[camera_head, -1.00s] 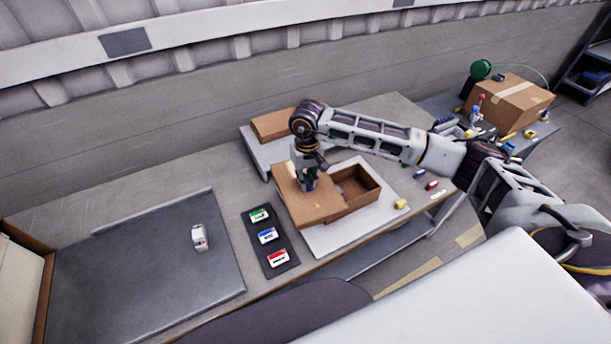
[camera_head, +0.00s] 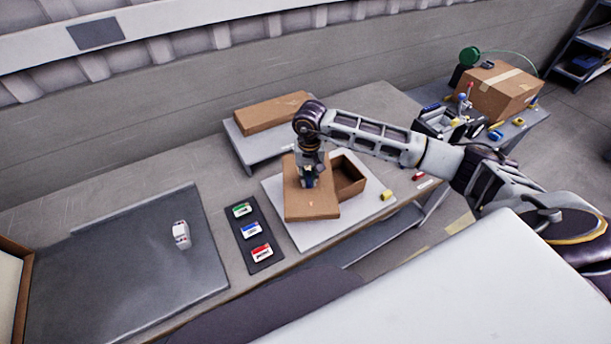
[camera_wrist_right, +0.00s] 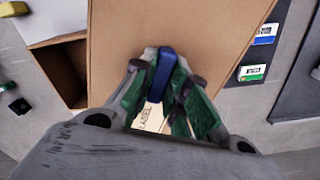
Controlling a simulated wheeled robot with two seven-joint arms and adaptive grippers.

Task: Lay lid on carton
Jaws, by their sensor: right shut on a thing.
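My right gripper (camera_head: 309,182) is shut on a blue grip piece (camera_wrist_right: 165,68) at the brown cardboard lid (camera_head: 312,208). The flat lid fills the middle of the right wrist view (camera_wrist_right: 200,28). It hangs over the left part of the open carton (camera_head: 352,187), turned at an angle to it. The right part of the carton's dark inside is uncovered; it also shows at the left of the right wrist view (camera_wrist_right: 60,72). I cannot tell whether the lid touches the carton's rim. My left gripper is not in view.
The carton stands on a white board (camera_head: 295,238). A dark strip with green, blue and red labels (camera_head: 265,263) lies to the left, beside a grey mat (camera_head: 120,275). A brown box (camera_head: 272,112) stands on a raised shelf behind. A yellow block (camera_head: 387,195) lies right of the carton.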

